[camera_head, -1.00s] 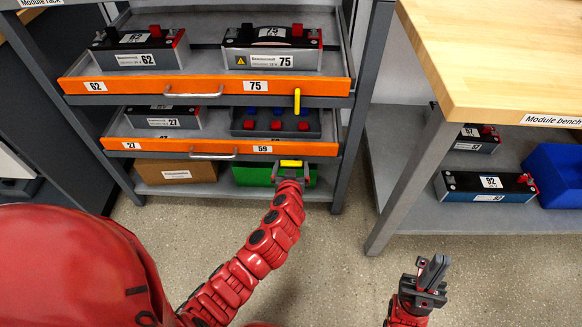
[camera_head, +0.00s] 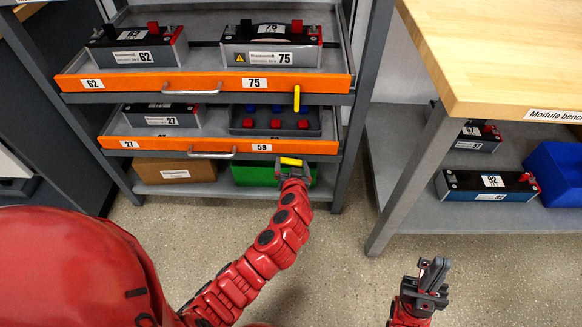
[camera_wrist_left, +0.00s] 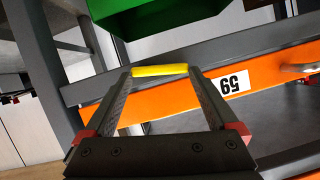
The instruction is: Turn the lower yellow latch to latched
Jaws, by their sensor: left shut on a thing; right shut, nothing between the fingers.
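The lower yellow latch (camera_head: 290,161) is on the right part of the lower orange drawer front (camera_head: 180,144), near the 59 label. It lies nearly horizontal, tilted slightly down to the right in the head view. My left gripper (camera_head: 291,168) is shut on it from the front. In the left wrist view the latch (camera_wrist_left: 160,71) spans between the two fingertips, and the fingers hide its ends. The upper yellow latch (camera_head: 297,98) hangs vertical on the upper orange drawer front (camera_head: 200,87). My right gripper (camera_head: 434,272) is shut and empty, low over the floor.
A green bin (camera_head: 252,174) and a cardboard box (camera_head: 175,171) sit on the shelf under the lower drawer. The bench (camera_head: 500,60) stands at the right, with a blue bin (camera_head: 555,172) and battery modules beneath. The floor (camera_head: 335,260) between is clear.

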